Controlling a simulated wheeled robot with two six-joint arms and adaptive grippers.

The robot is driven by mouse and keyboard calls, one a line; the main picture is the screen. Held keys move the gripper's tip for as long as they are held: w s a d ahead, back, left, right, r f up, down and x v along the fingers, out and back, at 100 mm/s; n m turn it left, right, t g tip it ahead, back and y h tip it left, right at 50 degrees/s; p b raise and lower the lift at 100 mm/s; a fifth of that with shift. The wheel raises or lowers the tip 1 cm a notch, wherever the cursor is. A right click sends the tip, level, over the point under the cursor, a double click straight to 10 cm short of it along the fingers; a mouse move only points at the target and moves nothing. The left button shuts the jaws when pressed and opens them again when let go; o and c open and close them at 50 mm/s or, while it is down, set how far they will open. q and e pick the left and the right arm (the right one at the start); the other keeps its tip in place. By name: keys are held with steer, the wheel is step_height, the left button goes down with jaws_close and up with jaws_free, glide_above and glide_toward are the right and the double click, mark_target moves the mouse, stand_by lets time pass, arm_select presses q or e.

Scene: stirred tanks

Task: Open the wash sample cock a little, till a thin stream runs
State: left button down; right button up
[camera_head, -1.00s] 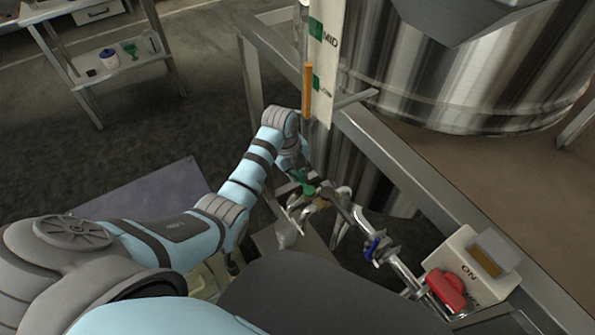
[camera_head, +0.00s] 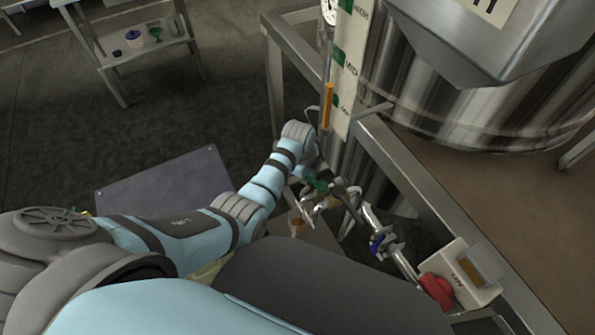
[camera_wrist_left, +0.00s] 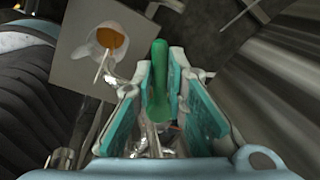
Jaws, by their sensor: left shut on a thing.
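The green cock lever (camera_wrist_left: 158,85) stands between the teal pads of my left gripper (camera_wrist_left: 165,95) in the left wrist view. My left gripper is shut on it. In the head view, the green lever (camera_head: 316,184) shows at the end of my left arm, beside the metal pipework under the tank frame. A whitish cup (camera_wrist_left: 108,48) with orange-brown contents stands on a grey plate (camera_wrist_left: 82,72), left of the gripper. In the head view, the orange contents (camera_head: 297,222) show below the cock. I cannot tell whether a stream runs. My right gripper is out of view.
A blue-handled valve (camera_head: 379,243) sits on the pipe to the right. The steel frame rail (camera_head: 425,185) and tank (camera_head: 460,115) rise behind. A small shelf (camera_head: 150,40) stands far left.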

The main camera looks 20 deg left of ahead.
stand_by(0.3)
arm_select(q)
steer(key=c, duration=1.6)
jaws_free()
step_height(320, 180, up, 12)
steer(key=s, duration=0.2)
steer(key=shift+s+a, duration=0.15)
steer(key=shift+s, duration=0.05)
